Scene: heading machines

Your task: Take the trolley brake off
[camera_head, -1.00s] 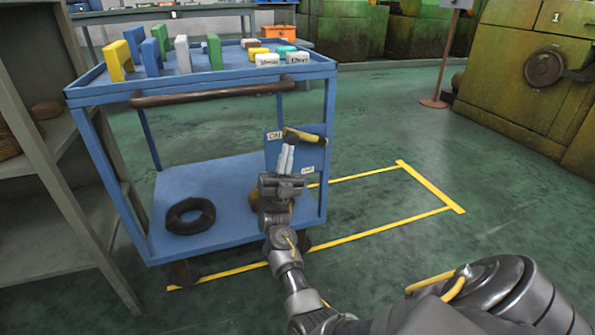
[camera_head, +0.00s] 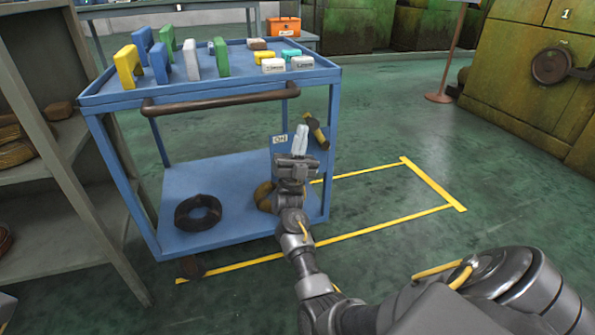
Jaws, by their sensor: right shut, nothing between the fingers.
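The blue trolley (camera_head: 215,98) stands at left centre. On its right front leg is a blue brake plate (camera_head: 275,152) with an "ON" label (camera_head: 280,139). The brake lever (camera_head: 316,131), yellow with a darker lower end, slants steeply down to the right on the plate's right side. My right gripper (camera_head: 299,140) is shut and empty, its pale fingers pointing up in front of the plate, just left of the lever. I cannot tell whether they touch it. The lower part of the plate is hidden behind the gripper. My left gripper is out of view.
A grey rack (camera_head: 75,165) is close on the left. Yellow floor lines (camera_head: 435,185) mark free floor to the right. Green machines (camera_head: 530,80) stand behind.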

